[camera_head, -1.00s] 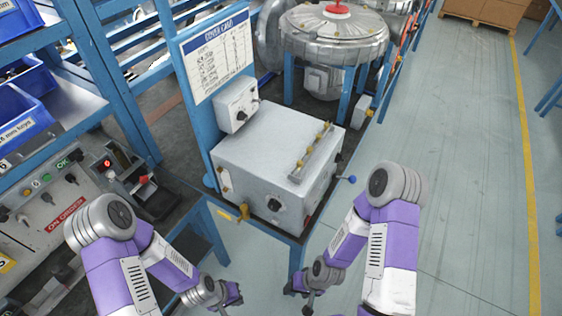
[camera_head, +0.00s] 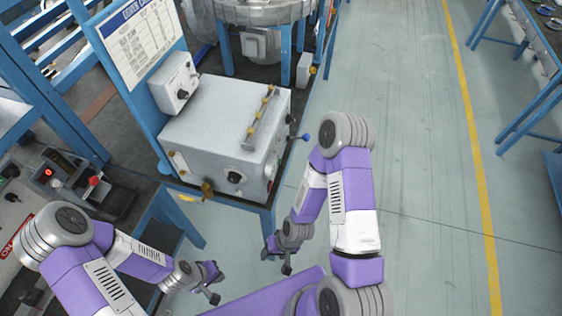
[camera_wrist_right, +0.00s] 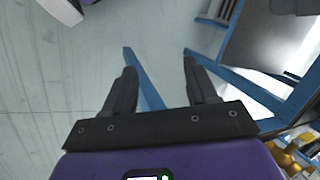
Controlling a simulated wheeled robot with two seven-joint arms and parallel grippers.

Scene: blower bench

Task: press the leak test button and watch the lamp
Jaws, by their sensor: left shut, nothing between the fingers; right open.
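A light grey test box (camera_head: 215,120) stands on a blue-framed bench, with knobs on its front and a brass-fitted rail on top. A smaller white control box (camera_head: 174,82) with dark knobs is mounted behind its left side. I cannot tell which control is the leak test button. A small red light (camera_head: 48,172) glows on a dark unit at the left. My left gripper (camera_head: 211,287) is shut and empty, low in front of the bench. My right gripper (camera_head: 278,258) is open and empty, below the box's front right; its spread fingers show in the right wrist view (camera_wrist_right: 159,66).
A blue-tipped lever (camera_head: 305,137) sticks out from the box's right side. A red knob (camera_head: 94,181) stands on the left unit. A printed board (camera_head: 140,38) rises behind. The floor at the right is clear.

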